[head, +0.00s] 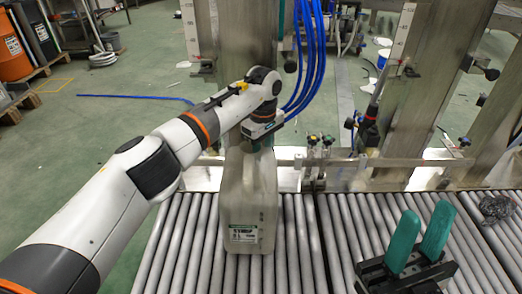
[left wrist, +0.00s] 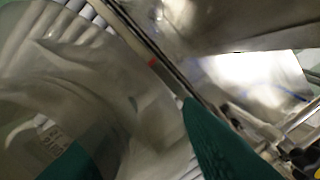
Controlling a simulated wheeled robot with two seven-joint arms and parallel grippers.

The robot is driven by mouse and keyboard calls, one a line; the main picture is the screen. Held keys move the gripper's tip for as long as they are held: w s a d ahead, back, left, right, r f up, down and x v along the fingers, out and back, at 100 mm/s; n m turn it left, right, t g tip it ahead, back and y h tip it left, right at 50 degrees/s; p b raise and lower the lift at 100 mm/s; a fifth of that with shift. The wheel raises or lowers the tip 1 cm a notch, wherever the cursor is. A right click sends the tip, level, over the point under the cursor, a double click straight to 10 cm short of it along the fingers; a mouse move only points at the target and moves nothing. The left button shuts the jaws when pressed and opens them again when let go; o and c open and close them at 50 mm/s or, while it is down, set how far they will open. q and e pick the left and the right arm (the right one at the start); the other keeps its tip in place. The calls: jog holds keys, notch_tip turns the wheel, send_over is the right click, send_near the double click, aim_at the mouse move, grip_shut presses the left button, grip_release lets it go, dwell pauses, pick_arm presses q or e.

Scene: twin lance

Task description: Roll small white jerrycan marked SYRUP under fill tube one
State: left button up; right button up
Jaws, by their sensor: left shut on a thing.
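The small white jerrycan (head: 249,205) stands upright on the roller conveyor, with a label that seems to read SYRUP low on its front. My left gripper (head: 258,146) reaches over from the left and is shut on its top; the fingers are mostly hidden behind the arm's wrist in the head view. In the left wrist view the jerrycan (left wrist: 120,100) fills the left part between the green fingers. My right gripper (head: 420,240) is at the lower right, its two green fingers apart with nothing between them. I cannot tell which tube is fill tube one.
The roller conveyor (head: 185,245) runs across the front. Blue hoses (head: 305,60) hang from the steel filling frame behind it. A steel rail with fittings (head: 340,162) runs along the back edge. A crumpled grey bundle (head: 497,207) lies at the right. The rollers right of the jerrycan are clear up to my right gripper.

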pick_arm(q)
jog(key=o, duration=1.3)
jog(key=shift+c, duration=0.2)
